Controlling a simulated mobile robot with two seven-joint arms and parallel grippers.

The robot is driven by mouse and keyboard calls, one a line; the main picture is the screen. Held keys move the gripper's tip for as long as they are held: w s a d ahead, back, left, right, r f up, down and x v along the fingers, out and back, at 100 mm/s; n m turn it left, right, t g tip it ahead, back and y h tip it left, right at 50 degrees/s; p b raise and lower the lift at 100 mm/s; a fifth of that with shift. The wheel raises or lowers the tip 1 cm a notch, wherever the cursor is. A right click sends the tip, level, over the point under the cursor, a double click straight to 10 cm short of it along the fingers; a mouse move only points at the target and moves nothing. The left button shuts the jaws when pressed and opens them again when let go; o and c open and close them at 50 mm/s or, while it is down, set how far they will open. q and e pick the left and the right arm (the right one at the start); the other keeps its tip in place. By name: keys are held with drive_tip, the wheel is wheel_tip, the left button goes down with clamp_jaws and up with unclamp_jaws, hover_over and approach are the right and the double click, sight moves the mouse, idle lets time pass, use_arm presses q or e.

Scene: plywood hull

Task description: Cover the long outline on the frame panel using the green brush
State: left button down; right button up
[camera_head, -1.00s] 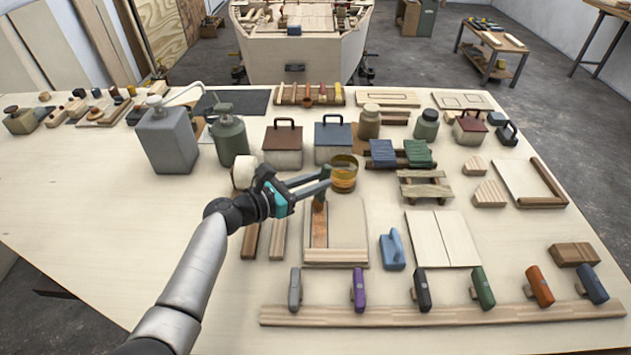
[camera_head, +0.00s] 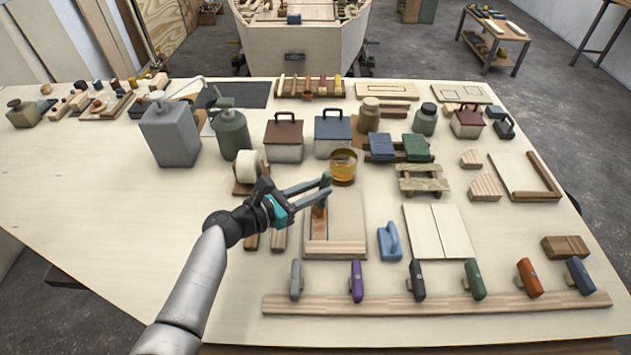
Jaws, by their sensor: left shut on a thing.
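My left gripper (camera_head: 325,186) is shut on the green brush (camera_head: 321,198), held upright with its bristle end down at a pale panel (camera_head: 347,215). A long reddish-brown strip (camera_head: 319,232) runs along the panel's left side, just below the brush. The gripper and brush hide the strip's far end. I cannot tell whether the bristles touch the panel. A lighter wooden bar (camera_head: 335,248) forms the panel's near edge. My right gripper is not in view.
An amber jar (camera_head: 343,167) stands just behind the gripper. A tape roll (camera_head: 247,168) is left of it. A blue tool (camera_head: 390,241) and pale boards (camera_head: 438,231) lie to the right. Several coloured handles line a wooden rail (camera_head: 440,306) in front.

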use_arm(q)
drive_tip(key=shift+s, duration=0.2)
drive_tip(key=shift+s+f+p, duration=0.1)
drive_tip(key=shift+s+p, duration=0.55)
drive_tip(key=shift+s, duration=0.3)
drive_tip(key=shift+s, duration=0.1)
drive_tip(key=shift+s+p, duration=0.55)
drive_tip(key=shift+s, duration=0.4)
drive_tip(key=shift+s+p, duration=0.55)
drive_tip(key=shift+s, duration=0.4)
wheel_tip(320, 180, up, 6)
drive_tip(key=p, duration=0.6)
